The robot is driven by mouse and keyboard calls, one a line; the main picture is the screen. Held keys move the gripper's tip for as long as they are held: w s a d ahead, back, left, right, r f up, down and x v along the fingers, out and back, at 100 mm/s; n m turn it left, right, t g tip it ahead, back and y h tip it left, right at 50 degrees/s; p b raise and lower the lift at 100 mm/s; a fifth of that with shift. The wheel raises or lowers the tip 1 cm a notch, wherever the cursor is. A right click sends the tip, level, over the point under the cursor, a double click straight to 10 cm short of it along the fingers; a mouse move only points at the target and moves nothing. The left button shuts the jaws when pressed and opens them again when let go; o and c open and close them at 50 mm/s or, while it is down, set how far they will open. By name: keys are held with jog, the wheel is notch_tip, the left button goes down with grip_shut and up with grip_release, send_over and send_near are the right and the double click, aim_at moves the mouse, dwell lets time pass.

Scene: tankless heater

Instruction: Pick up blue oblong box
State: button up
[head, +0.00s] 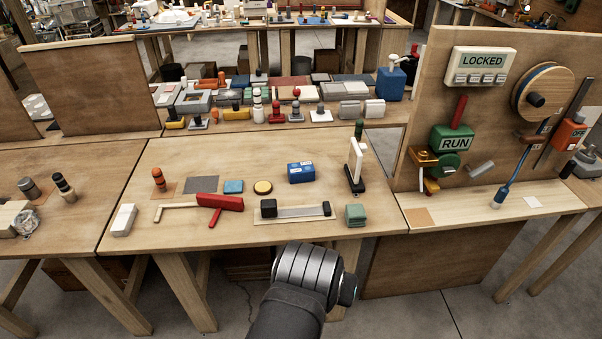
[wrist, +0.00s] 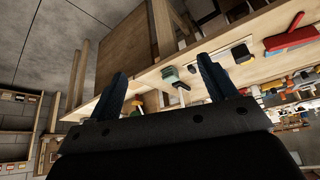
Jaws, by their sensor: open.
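The blue oblong box (head: 301,172) with white labels lies on the middle workbench in the head view, towards the back right of the bench top. In the wrist view I cannot pick it out. My gripper (wrist: 162,70) shows in the wrist view as two dark blue fingers spread wide apart with nothing held between them. In the head view only my arm shows, in front of the bench's front edge and well short of the box; the fingers are hidden there.

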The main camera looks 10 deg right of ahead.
jog(key=o, duration=0.4)
jog(key=n+y, duration=0.3)
jog(key=n, duration=0.3)
send_over(301, 167)
jog(key=s+d, duration=0.1)
jog(key=s, duration=0.5)
jog(key=f, duration=0.2)
jog(key=x, duration=1.1)
jog(key=shift+s+d+f, duration=0.1)
jog(key=shift+s+f, duration=0.1)
jog(key=shift+f, duration=0.2)
jog(key=shift+x, duration=2.6)
